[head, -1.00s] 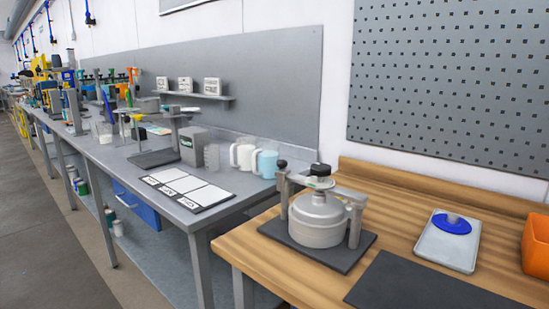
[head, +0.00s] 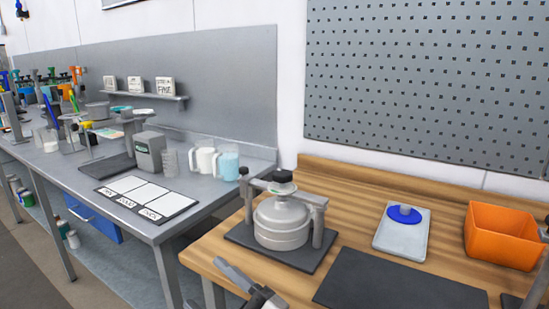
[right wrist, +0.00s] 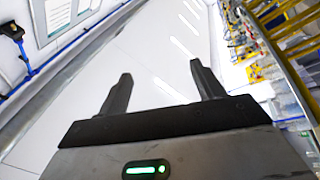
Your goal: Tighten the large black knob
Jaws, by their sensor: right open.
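The large black knob (head: 284,176) sits on top of the clamp crossbar (head: 308,197), above the middle of the grey metal pot (head: 281,224). A smaller dark knob (head: 243,171) tops the left post. The pot stands upright between the posts on a dark base plate (head: 245,237). My right gripper (head: 238,279) shows at the bottom of the head view, in front of the wooden table's near edge, apart from the pot and knob. In the right wrist view its two dark fingers (right wrist: 160,88) are spread with nothing between them. My left gripper is not in view.
The wooden table (head: 350,190) also holds a dark mat (head: 395,283), a grey tray with a blue-based item (head: 402,243) and an orange bin (head: 503,235). A grey workbench (head: 215,182) with mugs stands to the left. A pegboard (head: 430,80) hangs behind.

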